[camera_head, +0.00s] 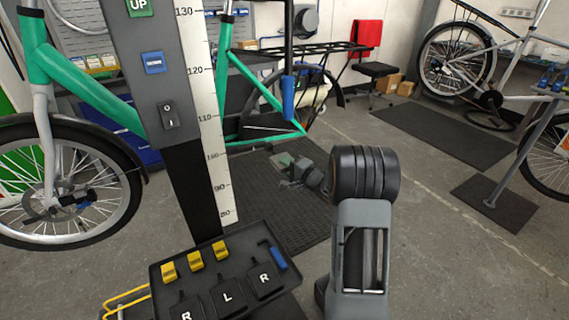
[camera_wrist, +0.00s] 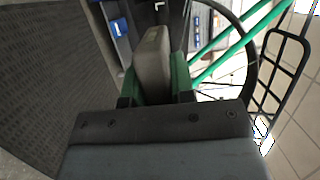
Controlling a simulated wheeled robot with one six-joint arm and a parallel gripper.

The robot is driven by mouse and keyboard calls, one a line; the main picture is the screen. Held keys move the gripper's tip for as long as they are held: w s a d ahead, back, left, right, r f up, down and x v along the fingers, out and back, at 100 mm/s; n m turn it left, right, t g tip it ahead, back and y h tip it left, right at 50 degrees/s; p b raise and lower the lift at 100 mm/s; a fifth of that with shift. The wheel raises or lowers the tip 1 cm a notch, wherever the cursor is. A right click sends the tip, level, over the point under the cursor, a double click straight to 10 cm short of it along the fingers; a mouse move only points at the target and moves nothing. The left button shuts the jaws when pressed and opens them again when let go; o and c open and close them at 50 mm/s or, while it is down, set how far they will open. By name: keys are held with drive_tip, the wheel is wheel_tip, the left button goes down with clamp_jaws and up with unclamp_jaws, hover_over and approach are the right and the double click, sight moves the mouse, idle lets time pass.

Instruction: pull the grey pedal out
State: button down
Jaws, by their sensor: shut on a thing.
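My gripper (camera_head: 290,172) reaches low over the dark ribbed mat, beyond the black wrist joint in the head view. In the wrist view my gripper (camera_wrist: 155,88) has its two green-padded fingers on either side of a grey block, the grey pedal (camera_wrist: 153,58), and is shut on it. The pedal stands out forward from between the fingers. Its far end, and whether it still sits in anything, I cannot make out. In the head view the pedal is too small and too hidden by my arm to tell apart.
A green cargo bike (camera_head: 88,92) stands at the left and behind. A black tray (camera_head: 157,280) with several lettered black pieces, yellow tabs and a blue-handled tool is in front. A grey bike (camera_head: 520,50) stands at the right.

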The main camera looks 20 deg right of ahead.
drive_tip(key=shift+s+d+r+p, duration=0.15)
drive_tip(key=shift+s+p, duration=0.35)
drive_tip(key=shift+s, duration=1)
drive_tip(key=shift+s, duration=0.1)
